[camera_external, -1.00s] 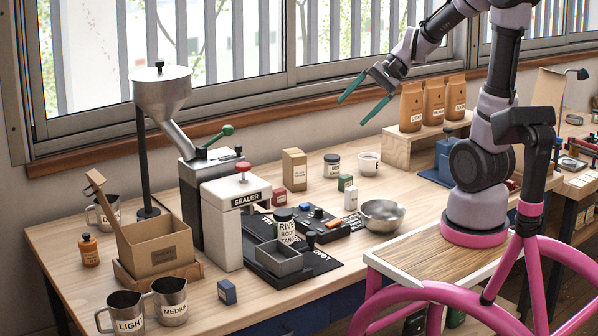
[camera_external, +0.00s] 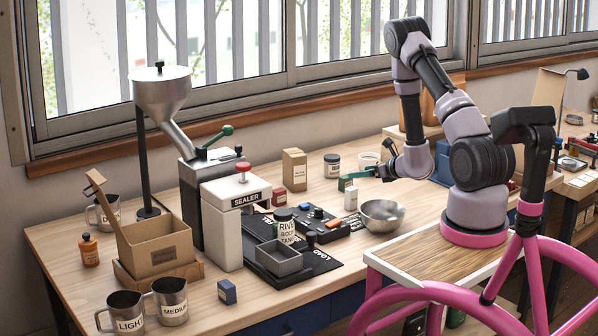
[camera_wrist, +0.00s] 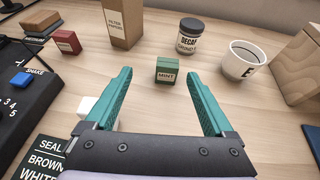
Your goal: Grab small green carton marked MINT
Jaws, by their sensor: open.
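The small green carton marked MINT (camera_wrist: 166,70) stands upright on the table in the wrist view, ahead of my gripper and between the lines of its two fingers. In the external view the carton (camera_external: 343,184) shows just left of the fingertips. My gripper (camera_wrist: 158,82) is open and empty, with green fingers spread wider than the carton. The external view also shows my gripper (camera_external: 360,176) low over the table, pointing left. The carton looks a little beyond the fingertips, and I see no contact.
A DECAF jar (camera_wrist: 188,38) and a white cup (camera_wrist: 241,60) stand behind and right of the carton. A tall brown box (camera_wrist: 121,22) is behind left. A white box (camera_external: 351,198) is close below the gripper, beside a metal bowl (camera_external: 382,214). A red box (camera_wrist: 66,42) sits left.

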